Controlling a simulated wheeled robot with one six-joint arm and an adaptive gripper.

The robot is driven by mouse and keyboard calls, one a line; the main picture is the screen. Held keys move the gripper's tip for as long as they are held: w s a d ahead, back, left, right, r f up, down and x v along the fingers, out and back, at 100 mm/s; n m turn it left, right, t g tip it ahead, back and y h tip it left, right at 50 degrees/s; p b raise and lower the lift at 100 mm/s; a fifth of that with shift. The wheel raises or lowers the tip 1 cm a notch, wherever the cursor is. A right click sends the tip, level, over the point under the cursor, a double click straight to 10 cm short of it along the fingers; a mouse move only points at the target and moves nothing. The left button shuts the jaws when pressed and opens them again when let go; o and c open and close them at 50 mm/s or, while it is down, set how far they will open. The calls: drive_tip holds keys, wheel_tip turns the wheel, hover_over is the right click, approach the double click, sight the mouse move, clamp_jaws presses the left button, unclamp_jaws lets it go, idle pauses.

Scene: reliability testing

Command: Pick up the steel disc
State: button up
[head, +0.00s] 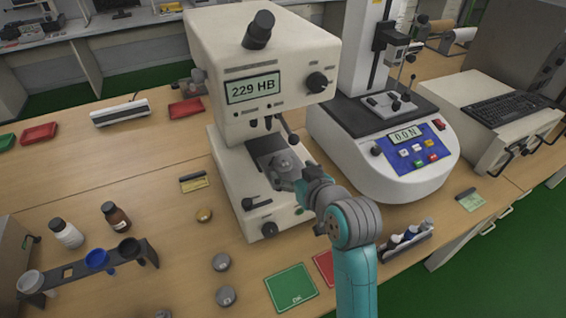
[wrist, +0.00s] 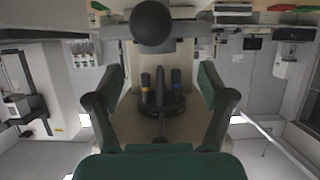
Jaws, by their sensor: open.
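A small grey round piece, which looks like a steel disc (head: 284,163), sits on the dark stage of the hardness tester (head: 262,55). My gripper (head: 287,176) is at the front right of that stage, close to this piece; I cannot tell whether they touch. In the wrist view my gripper (wrist: 161,85) has its two green fingers wide apart, with nothing held between them. I cannot make out the disc clearly in the wrist view. Two more grey discs, one farther back (head: 221,262) and one nearer (head: 226,296), lie on the wooden bench.
The tester's head and lens parts (wrist: 160,95) hang above the stage. A brass disc (head: 204,215), a green OK mat (head: 291,288) and a red mat (head: 323,266) lie nearby. A force tester (head: 420,170) stands to the right. A funnel rack (head: 88,268) stands at left.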

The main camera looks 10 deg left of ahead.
sight(285, 163)
drive_tip(key=shift+x, duration=2.7)
drive_tip(key=shift+d+r, duration=0.1)
drive_tip(key=shift+r, duration=0.05)
clamp_jaws()
